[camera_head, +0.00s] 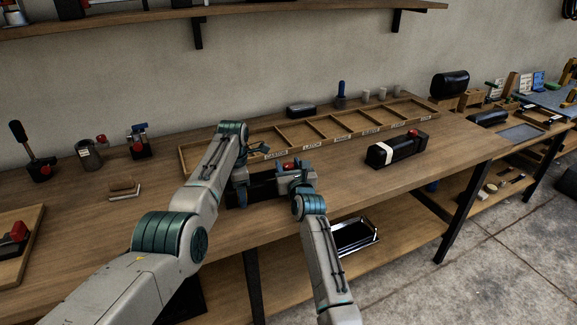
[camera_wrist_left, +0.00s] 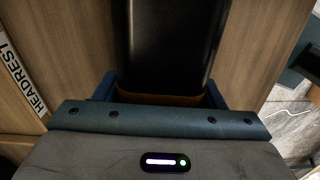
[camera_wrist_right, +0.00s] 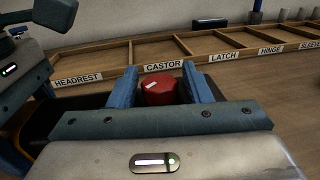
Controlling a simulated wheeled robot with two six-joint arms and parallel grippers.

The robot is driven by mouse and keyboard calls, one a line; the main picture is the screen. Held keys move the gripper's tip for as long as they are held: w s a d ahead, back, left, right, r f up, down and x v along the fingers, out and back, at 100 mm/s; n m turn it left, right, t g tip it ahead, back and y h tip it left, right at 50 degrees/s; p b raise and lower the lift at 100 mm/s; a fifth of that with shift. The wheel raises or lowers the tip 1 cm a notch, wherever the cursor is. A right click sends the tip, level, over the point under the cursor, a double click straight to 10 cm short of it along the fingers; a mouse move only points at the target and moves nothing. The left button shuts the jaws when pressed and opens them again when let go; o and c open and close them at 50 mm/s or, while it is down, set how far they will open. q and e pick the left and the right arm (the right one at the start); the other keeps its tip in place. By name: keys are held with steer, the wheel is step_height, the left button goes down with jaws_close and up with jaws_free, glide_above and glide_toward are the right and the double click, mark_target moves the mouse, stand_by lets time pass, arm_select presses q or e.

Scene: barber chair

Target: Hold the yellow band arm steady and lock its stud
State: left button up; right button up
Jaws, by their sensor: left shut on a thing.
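The black arm (camera_head: 264,188) lies on the bench between my two grippers. My left gripper (camera_head: 240,192) is shut on it; the left wrist view shows its black body (camera_wrist_left: 172,40) between the fingers, with an orange-yellow strip (camera_wrist_left: 172,99), likely the yellow band, at the fingertips. The red stud (camera_head: 289,166) is at the arm's right end. My right gripper (camera_head: 292,178) is at this stud. In the right wrist view its open blue fingers stand on both sides of the red stud (camera_wrist_right: 160,88), very close to it. The stud's lower part is hidden.
A labelled wooden compartment tray (camera_head: 330,125) lies behind the arm. A second black arm (camera_head: 397,149) with a white band and red stud lies to the right. Clamp-like tools (camera_head: 140,143) and a small block (camera_head: 124,187) are at left. The bench front is mostly clear.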

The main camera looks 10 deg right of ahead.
mark_target(289, 165)
step_height(289, 165, up, 10)
steer(key=shift+r, duration=0.1)
stand_by(0.6)
steer(key=shift+o, duration=0.2)
steer(key=s+d+f+n+y, duration=0.1)
steer(key=s+d+f+y, duration=0.1)
steer(key=s+f, duration=0.1)
steer(key=s+d+f+n+g+y, duration=0.1)
steer(key=s+d+f+y, duration=0.1)
steer(key=s+f, duration=0.1)
steer(key=s+d+f+n+g+y, duration=0.1)
steer(key=s+d+f+n+y, duration=0.1)
steer(key=s+f, duration=0.2)
steer(key=shift+s+d, duration=0.25)
steer(key=shift+d, duration=0.15)
steer(key=shift+s+n+y, duration=0.3)
steer(key=shift+s, duration=0.15)
steer(key=x, duration=1.1)
steer(key=shift+w+a+f, duration=0.2)
steer(key=shift+w+a, duration=0.1)
steer(key=shift+c, duration=0.4)
